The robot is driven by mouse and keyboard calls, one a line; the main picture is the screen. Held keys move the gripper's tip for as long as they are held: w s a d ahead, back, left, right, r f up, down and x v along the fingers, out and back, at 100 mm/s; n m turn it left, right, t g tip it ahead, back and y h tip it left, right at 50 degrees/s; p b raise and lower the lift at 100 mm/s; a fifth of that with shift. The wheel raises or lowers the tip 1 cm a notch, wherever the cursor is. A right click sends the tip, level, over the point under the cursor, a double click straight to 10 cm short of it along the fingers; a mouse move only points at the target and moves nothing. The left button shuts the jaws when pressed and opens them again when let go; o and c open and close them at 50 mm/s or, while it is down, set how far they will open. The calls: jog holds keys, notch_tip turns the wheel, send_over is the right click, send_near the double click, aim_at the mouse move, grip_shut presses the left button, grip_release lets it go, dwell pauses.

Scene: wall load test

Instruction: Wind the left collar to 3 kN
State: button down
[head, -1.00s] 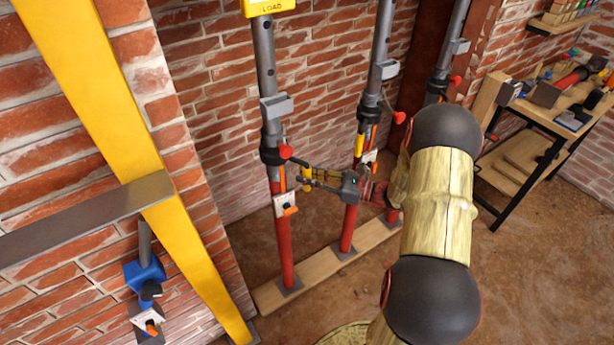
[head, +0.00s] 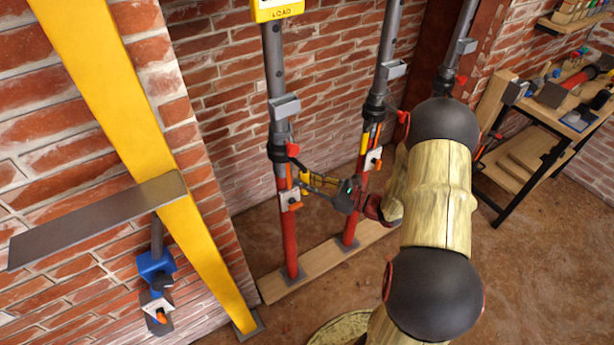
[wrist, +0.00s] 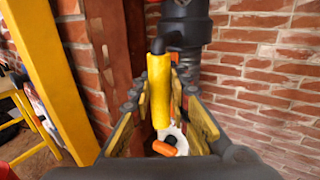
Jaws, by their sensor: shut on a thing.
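The left prop has a red lower tube (head: 289,240), a grey upper tube and a black collar (head: 279,148) with a red knob (head: 293,150). My gripper (head: 307,180) is just right of this prop, below the collar. In the wrist view my gripper (wrist: 160,100) is shut on the collar's yellow handle (wrist: 161,90), which hangs below the black collar (wrist: 186,35). A yellow load box (head: 277,10) is at the top of the prop; its reading is cut off by the frame edge. A white plate with an orange lever (head: 291,199) is on the prop.
A second prop (head: 351,215) stands close right behind my gripper, with a third farther right. A timber sole plate (head: 325,266) runs beneath. A yellow post (head: 130,110) with a grey bar (head: 95,220) stands left. A workbench (head: 560,130) is far right.

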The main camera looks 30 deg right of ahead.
jog(key=shift+f, duration=0.1)
jog(key=c, duration=1.7)
grip_release()
jog(key=shift+c, duration=0.2)
jog(key=shift+o, duration=0.3)
jog(key=shift+s, duration=0.1)
jog(key=v, duration=1.2)
